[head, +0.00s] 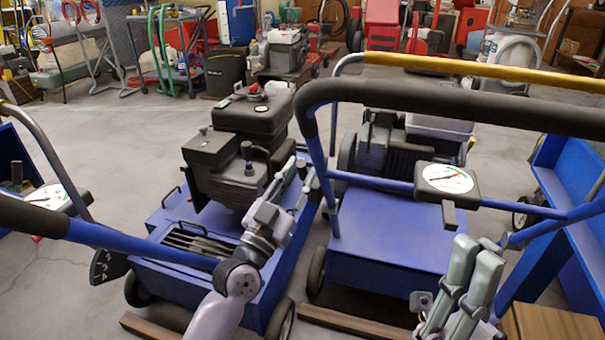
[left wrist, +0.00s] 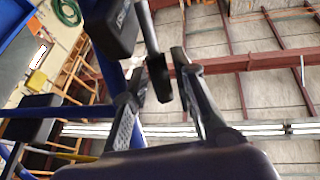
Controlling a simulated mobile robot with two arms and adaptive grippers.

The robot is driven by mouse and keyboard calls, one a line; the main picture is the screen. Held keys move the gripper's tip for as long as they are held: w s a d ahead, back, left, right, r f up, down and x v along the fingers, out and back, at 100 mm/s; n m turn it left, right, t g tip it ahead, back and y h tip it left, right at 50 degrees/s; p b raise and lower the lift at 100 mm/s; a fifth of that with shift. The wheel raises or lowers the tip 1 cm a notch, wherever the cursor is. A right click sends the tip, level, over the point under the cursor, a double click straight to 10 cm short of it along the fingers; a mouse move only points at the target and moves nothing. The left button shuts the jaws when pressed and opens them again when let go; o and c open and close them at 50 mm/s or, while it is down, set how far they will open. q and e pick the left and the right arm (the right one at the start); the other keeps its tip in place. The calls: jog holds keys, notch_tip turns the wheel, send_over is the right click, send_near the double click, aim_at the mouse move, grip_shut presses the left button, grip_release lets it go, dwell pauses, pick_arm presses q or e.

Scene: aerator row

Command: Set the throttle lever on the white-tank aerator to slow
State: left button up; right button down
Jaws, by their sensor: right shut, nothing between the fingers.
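The white-tank aerator is the blue machine at centre right; its white tank (head: 439,127) shows behind the black handlebar. Its dial box (head: 448,181) sits on the blue crossbar. My left gripper (head: 306,173) is beside the left post of its handle, where it hides most of the throttle lever area. In the left wrist view, a lever with a black grip on a metal rod (left wrist: 158,78) shows between the fingers of my left gripper (left wrist: 160,92). The fingers are apart; I cannot tell whether one touches it. The lever's setting cannot be read. My right gripper (head: 474,282) is shut and empty at lower right.
A black-tank aerator (head: 262,113) stands close on the left, its handlebar crossing the lower left. A marked dark plate (head: 108,266) hangs at that handle. Another blue machine (head: 570,190) stands at right. Grey floor (head: 130,150) is free at left.

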pick_arm(q)
jog(key=shift+x, duration=0.8)
jog(key=shift+c, duration=0.4)
grip_shut()
